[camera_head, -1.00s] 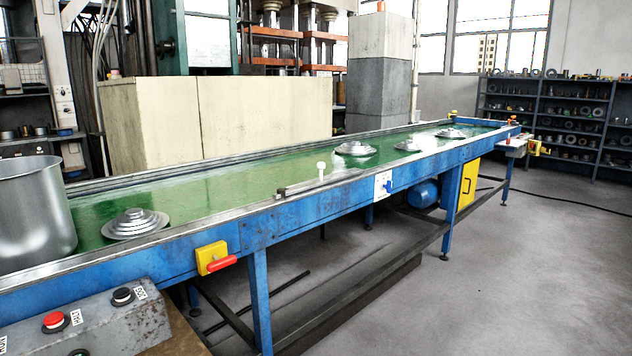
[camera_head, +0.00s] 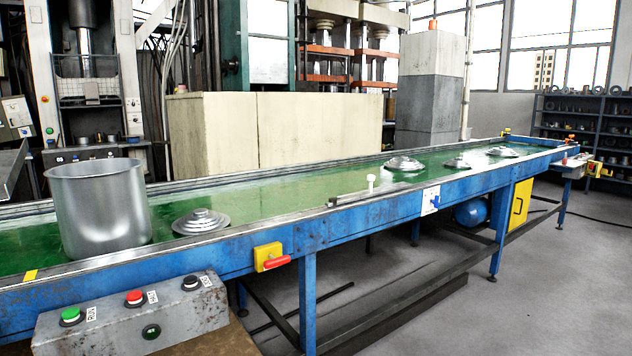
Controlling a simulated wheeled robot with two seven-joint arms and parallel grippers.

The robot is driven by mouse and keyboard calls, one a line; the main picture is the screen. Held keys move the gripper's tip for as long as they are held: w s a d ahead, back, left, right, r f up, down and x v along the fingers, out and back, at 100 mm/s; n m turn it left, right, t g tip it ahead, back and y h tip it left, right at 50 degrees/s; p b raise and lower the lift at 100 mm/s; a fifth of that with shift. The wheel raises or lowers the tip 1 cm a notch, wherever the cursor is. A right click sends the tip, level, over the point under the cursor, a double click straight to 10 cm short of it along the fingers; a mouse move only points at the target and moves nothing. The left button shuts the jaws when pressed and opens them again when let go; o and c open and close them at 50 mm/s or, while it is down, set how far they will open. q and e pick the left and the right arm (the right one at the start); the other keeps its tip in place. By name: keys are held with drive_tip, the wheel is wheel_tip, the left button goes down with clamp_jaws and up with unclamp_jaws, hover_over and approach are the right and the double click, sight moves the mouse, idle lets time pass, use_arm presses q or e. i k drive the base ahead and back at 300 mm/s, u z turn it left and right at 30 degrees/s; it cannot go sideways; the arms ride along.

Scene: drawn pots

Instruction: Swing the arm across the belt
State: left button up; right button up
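The conveyor belt (camera_head: 280,202) is green in a blue frame and runs from the left edge to the back right. A dark bar with a white upright knob (camera_head: 371,182) lies along the belt's near edge, roughly parallel to it; this looks like the arm. A large metal pot (camera_head: 100,210) stands upright on the belt at the left. A stepped metal lid (camera_head: 201,221) lies just right of it. More lids lie farther along: one (camera_head: 404,164) past the bar and two (camera_head: 457,163) (camera_head: 502,152) near the far end. Neither of my grippers shows.
A control box (camera_head: 135,315) with green, red and black buttons stands at the front left. A yellow block with a red handle (camera_head: 270,257) juts from the frame's near side. Pale panels (camera_head: 275,133) stand behind the belt. Grey floor is open at the right.

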sight(333, 203)
drive_tip(key=z, duration=0.9)
drive_tip(key=i, duration=2.15)
drive_tip(key=u, duration=0.8)
